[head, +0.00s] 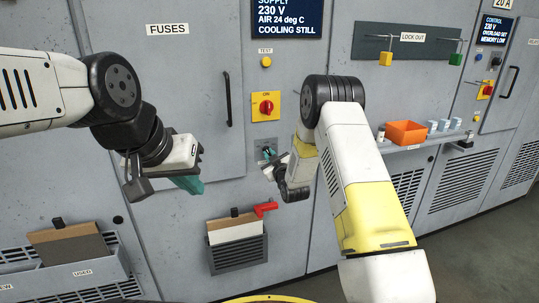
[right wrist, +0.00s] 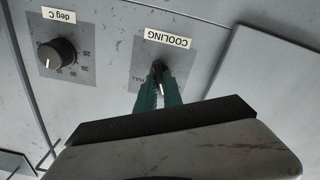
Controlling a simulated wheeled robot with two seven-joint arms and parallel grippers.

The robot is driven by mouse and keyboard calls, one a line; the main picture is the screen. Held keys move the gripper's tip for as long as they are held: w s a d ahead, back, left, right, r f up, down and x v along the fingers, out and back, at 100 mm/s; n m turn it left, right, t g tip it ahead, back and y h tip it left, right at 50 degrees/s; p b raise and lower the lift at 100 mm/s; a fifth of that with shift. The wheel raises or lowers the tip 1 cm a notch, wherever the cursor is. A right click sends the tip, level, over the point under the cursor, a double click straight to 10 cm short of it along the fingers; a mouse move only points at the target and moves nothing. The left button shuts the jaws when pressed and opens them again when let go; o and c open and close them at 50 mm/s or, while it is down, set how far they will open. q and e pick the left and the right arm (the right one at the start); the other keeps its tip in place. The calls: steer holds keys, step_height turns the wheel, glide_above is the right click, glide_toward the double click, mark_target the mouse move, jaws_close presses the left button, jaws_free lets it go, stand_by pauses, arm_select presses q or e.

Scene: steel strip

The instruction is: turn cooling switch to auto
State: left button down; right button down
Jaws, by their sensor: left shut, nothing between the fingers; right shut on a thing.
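The cooling switch (right wrist: 156,69) is a small black knob with a white pointer line on a grey plate, under an upside-down COOLING label (right wrist: 167,38) in the right wrist view. In the head view my right gripper (head: 272,160) is at the small plate below the red rotary switch, and the knob is mostly hidden there. My left gripper (head: 190,184) is shut and empty, in front of the cabinet to the left.
A deg C knob (right wrist: 56,53) sits beside the cooling switch. The display (head: 287,19) reads COOLING STILL. A red-on-yellow rotary switch (head: 265,106) is above. A document holder (head: 238,253) with a red-handled thing (head: 265,208) is below. An orange bin (head: 406,132) stands on the right shelf.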

steer(key=m, duration=0.4)
steer(key=shift+d, duration=0.15)
steer(key=shift+m, duration=0.6)
steer(key=c, duration=1.5)
jaws_free()
steer(key=v, duration=0.7)
steer(key=shift+s, duration=0.4)
steer(key=shift+r, duration=0.15)
